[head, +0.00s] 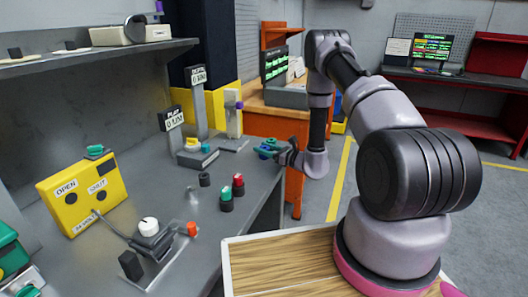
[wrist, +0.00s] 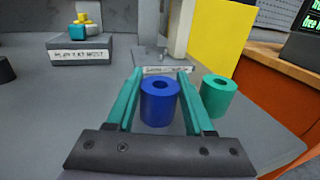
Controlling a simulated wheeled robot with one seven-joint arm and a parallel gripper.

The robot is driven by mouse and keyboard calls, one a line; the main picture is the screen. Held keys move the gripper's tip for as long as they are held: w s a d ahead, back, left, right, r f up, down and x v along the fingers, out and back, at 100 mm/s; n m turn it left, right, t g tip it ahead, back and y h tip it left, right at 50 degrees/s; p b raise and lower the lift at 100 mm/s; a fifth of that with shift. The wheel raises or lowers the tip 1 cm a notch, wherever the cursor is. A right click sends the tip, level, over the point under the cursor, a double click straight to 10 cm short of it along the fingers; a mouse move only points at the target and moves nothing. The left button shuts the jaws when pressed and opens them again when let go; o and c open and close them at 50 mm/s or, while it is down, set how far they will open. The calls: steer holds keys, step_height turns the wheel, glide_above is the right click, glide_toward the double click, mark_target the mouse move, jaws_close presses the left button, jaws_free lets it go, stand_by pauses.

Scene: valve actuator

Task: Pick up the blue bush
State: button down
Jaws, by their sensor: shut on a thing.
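The blue bush (wrist: 160,103) is a short upright cylinder with a hole in its top. It stands between the two teal fingers of my gripper (wrist: 160,76) in the wrist view. My gripper is shut on it, with one finger along each side. Whether the bush touches the bench or is just above it I cannot tell. In the head view my gripper (head: 269,149) is small, at the bench's far right edge, and largely hides the bush.
A green bush (wrist: 218,97) stands close to the right finger. A labelled grey block (wrist: 80,50) with coloured pieces on top is at the back left. The grey bench (head: 235,178) holds several red and green pieces. A yellow box (head: 83,192) is at the left.

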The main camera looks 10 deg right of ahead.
step_height(320, 180, up, 9)
steer(key=shift+w+d+r, duration=0.1)
steer(key=shift+d+r, duration=0.05)
steer(key=shift+r, duration=0.3)
steer(key=shift+d+r+m+t+h, duration=0.1)
steer(key=shift+d+m+t+h, duration=0.15)
steer(key=shift+m+t+h, duration=0.3)
steer(key=s+d+f+m+t+h, duration=0.1)
steer(key=s+d+m+t+h, duration=0.15)
steer(key=d+m+h, duration=0.65)
steer(key=r+n+g+y, duration=0.1)
steer(key=n+g+y, duration=0.1)
steer(key=n+y, duration=0.65)
glide_above(264, 147)
steer(key=d, duration=0.1)
steer(key=shift+w+d, duration=0.1)
steer(key=shift+d, duration=0.1)
steer(key=shift+s+a+f+n+g+y, duration=0.1)
steer(key=shift+s+a+n+g+y, duration=0.2)
steer(key=shift+a+n+g+y, duration=0.5)
step_height(264, 147, down, 10)
steer(key=shift+r, duration=0.25)
